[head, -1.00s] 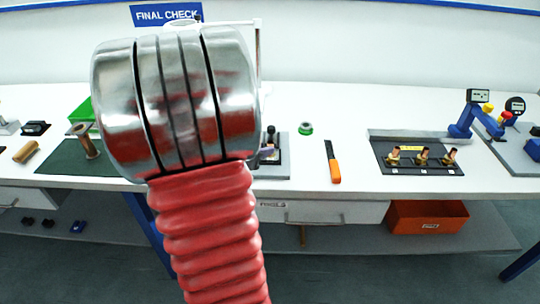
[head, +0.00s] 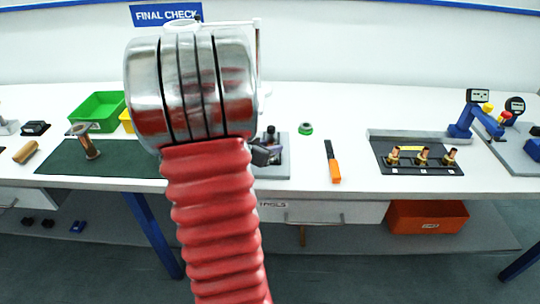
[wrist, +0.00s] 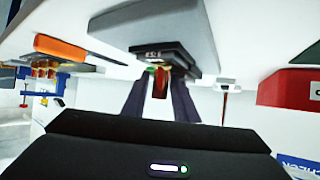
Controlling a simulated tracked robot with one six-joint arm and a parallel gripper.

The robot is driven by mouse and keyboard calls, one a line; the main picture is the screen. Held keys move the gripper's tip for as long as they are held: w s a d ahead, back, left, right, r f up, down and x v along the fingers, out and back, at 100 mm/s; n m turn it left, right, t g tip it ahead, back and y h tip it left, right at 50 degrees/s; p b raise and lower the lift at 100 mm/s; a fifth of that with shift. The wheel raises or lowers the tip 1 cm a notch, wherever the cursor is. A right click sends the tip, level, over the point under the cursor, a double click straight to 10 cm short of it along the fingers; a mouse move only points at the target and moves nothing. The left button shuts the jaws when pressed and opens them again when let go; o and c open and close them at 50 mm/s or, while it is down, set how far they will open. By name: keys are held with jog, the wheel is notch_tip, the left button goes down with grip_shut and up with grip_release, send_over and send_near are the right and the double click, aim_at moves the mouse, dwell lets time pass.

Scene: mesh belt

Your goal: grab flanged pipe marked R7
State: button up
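My gripper (wrist: 158,92) is open in the wrist view, its two dark fingers spread to either side of a small copper-coloured pipe (wrist: 160,82). This pipe stands at a black block with a small pale label (wrist: 154,53); I cannot read R7 there, nor tell if the fingers touch the pipe. In the head view my gripper (head: 263,156) is a small dark shape at the grey stand (head: 275,170), partly hidden by my arm. Another flanged pipe (head: 87,144) stands on the green mat (head: 60,158); no marking on it is legible.
Three copper fittings (head: 423,155) sit on a black tray at the right. A green bin (head: 98,108) stands back left.

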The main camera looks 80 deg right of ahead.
jog(key=shift+c, duration=0.4)
grip_shut()
